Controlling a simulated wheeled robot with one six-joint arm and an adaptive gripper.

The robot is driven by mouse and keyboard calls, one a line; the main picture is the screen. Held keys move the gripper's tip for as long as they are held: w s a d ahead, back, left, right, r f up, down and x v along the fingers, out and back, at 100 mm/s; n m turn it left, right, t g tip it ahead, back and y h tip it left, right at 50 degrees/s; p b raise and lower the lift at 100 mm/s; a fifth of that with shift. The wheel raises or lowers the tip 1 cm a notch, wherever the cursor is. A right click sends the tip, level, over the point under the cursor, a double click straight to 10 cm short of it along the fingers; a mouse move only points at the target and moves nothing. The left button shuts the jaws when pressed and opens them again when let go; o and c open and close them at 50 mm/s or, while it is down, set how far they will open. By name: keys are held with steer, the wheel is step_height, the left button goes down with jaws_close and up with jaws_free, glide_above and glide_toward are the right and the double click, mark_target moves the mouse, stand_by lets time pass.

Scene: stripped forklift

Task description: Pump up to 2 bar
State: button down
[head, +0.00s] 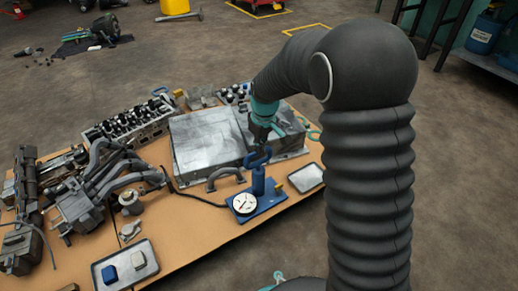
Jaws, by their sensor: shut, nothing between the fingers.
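A blue hand pump (258,182) stands upright on a blue base plate near the front right of the table. A round white gauge (244,204) sits on the plate beside it; its needle is too small to read. The pump has a blue loop handle (256,159) on top. A black hose runs left from the base. My gripper (263,146), below a teal wrist, points down just above the handle. It is shut and empty. Whether its fingertips touch the handle, I cannot tell.
A large grey metal case (206,145) lies behind the pump. A small metal tray (306,178) is to its right, and another tray (125,266) with blocks is at front left. Engine parts (85,190) crowd the left.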

step_height(320, 180, down, 2)
steer(key=shift+f, duration=0.1)
steer(key=shift+s+d, duration=0.1)
steer(key=shift+s+d+r, duration=0.3)
steer(key=shift+s+d, duration=0.2)
steer(key=shift+s+d+r, duration=0.3)
steer(key=shift+s+d, duration=0.15)
steer(key=shift+d, duration=0.05)
step_height(320, 180, up, 12)
steer(key=shift+s+d, duration=0.4)
steer(key=shift+s, duration=0.05)
stand_by(1.5)
